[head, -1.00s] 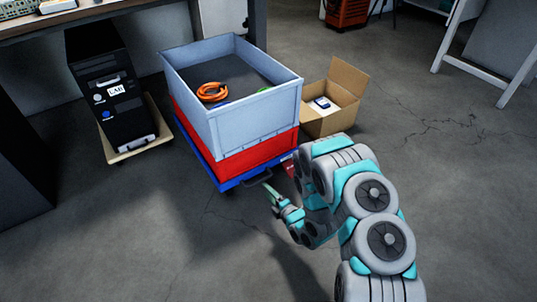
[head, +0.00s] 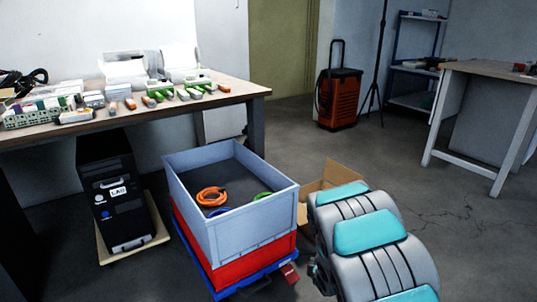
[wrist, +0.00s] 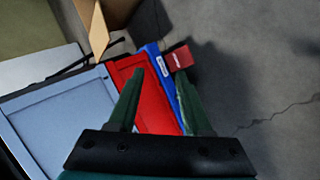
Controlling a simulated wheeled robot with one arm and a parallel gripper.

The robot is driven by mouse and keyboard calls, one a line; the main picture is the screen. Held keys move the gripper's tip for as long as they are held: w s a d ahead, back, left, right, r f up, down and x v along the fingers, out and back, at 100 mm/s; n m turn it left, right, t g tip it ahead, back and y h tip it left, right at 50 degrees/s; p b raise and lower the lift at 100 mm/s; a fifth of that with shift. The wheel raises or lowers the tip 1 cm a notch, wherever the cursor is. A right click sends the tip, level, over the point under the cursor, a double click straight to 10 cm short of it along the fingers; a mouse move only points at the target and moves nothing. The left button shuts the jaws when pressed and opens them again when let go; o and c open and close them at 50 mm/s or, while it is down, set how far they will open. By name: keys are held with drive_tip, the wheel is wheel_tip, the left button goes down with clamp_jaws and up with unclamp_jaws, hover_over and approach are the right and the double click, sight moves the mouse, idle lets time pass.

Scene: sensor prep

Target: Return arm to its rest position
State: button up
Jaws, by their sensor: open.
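My gripper (wrist: 160,100) shows in the wrist view with its two dark green fingers spread apart and nothing between them. Behind the fingers, in the background, are the red crate (wrist: 130,72) and the blue dolly (wrist: 160,85), with a red tag (wrist: 179,57) beside them. In the head view my arm rises at the lower right, beside the grey bin (head: 245,235). My gripper is mostly hidden there behind my own arm links.
The grey bin stands on a red crate (head: 235,268) on a blue dolly and holds an orange cable coil (head: 211,196). An open cardboard box (head: 320,186) is partly behind my arm. A black computer (head: 112,190) stands left under the workbench (head: 240,90). Floor at right is clear.

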drive_tip(key=s+d+r+m+g+h+p, duration=0.1)
drive_tip(key=s+d+r+m+g, duration=0.2)
drive_tip(key=s+r, duration=0.45)
drive_tip(key=s+d+r+m+g+h+p, duration=0.1)
drive_tip(key=s+d+r+m+g+h, duration=0.15)
drive_tip(key=s+r+m, duration=0.5)
drive_tip(key=s+a+r+m+g+y+p, duration=0.1)
drive_tip(key=s+r, duration=0.4)
drive_tip(key=s, duration=0.5)
drive_tip(key=s+a+r+m+g+p, duration=0.1)
drive_tip(key=s+r, duration=0.4)
drive_tip(key=s, duration=0.5)
drive_tip(key=s+a+r+m+g+y+p, duration=0.1)
drive_tip(key=s+a+r+m+g, duration=0.2)
drive_tip(key=s+r, duration=0.3)
drive_tip(key=s+m, duration=0.1)
drive_tip(key=s, duration=0.3)
drive_tip(key=shift+s+a+g+y, duration=0.2)
drive_tip(key=shift+a+g+y, duration=0.15)
drive_tip(key=shift+a, duration=0.05)
drive_tip(key=shift+m, duration=0.25)
